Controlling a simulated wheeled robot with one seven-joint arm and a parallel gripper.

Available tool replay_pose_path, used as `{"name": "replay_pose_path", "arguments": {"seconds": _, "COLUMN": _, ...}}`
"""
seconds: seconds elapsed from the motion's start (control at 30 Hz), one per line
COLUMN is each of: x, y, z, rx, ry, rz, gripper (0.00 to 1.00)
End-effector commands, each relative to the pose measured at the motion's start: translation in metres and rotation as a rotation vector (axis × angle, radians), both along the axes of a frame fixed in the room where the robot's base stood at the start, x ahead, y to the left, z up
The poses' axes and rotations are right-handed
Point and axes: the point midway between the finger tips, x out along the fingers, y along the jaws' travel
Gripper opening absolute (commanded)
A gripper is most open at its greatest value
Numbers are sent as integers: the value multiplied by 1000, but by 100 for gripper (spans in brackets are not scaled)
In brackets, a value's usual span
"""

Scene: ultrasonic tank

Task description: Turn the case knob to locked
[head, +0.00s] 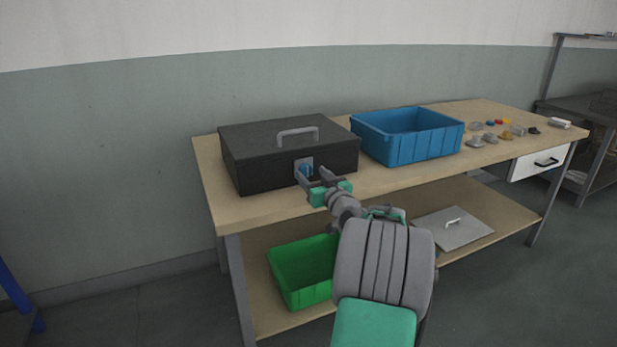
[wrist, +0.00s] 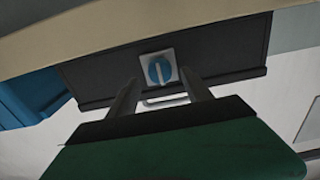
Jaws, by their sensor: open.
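The black case (head: 262,172) stands closed on the left part of the workbench, with a grey handle (head: 297,132) on its lid. Its blue round knob (head: 304,169) sits on a light square plate on the front face. In the wrist view the case (wrist: 230,57) looks upside down, and the knob (wrist: 160,70) shows a pale bar running nearly up and down the picture. My gripper (head: 314,173) is open in front of the knob. In the wrist view its two fingers (wrist: 161,88) stand to either side below the knob. I cannot tell whether they touch it.
A blue bin (head: 400,152) stands right of the case; several small parts (head: 490,137) lie further right on the bench (head: 385,184). A green bin (head: 292,290) and a grey lid (head: 452,232) are on the lower shelf. A drawer (head: 540,163) hangs under the bench's right end.

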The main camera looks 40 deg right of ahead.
Motion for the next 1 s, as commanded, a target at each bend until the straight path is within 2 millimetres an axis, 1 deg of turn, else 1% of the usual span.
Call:
{"name": "replay_pose_path", "arguments": {"seconds": 0.03, "x": 9, "y": -2, "z": -1, "rx": -1, "ry": 1, "rz": 2, "gripper": 58}}
{"name": "replay_pose_path", "arguments": {"seconds": 0.1, "x": 19, "y": -5, "z": -1, "rx": 0, "ry": 1, "rz": 2, "gripper": 58}}
{"name": "replay_pose_path", "arguments": {"seconds": 0.17, "x": 24, "y": -6, "z": 0, "rx": -1, "ry": 1, "rz": 1, "gripper": 58}}
{"name": "replay_pose_path", "arguments": {"seconds": 0.23, "x": 26, "y": -7, "z": 0, "rx": 0, "ry": 1, "rz": 0, "gripper": 58}}
{"name": "replay_pose_path", "arguments": {"seconds": 0.43, "x": 27, "y": -8, "z": 0, "rx": 0, "ry": 1, "rz": 0, "gripper": 58}}
{"name": "replay_pose_path", "arguments": {"seconds": 0.47, "x": 26, "y": -7, "z": 0, "rx": 0, "ry": 1, "rz": 0, "gripper": 56}}
{"name": "replay_pose_path", "arguments": {"seconds": 1.0, "x": 26, "y": -7, "z": 0, "rx": 1, "ry": 2, "rz": 0, "gripper": 12}}
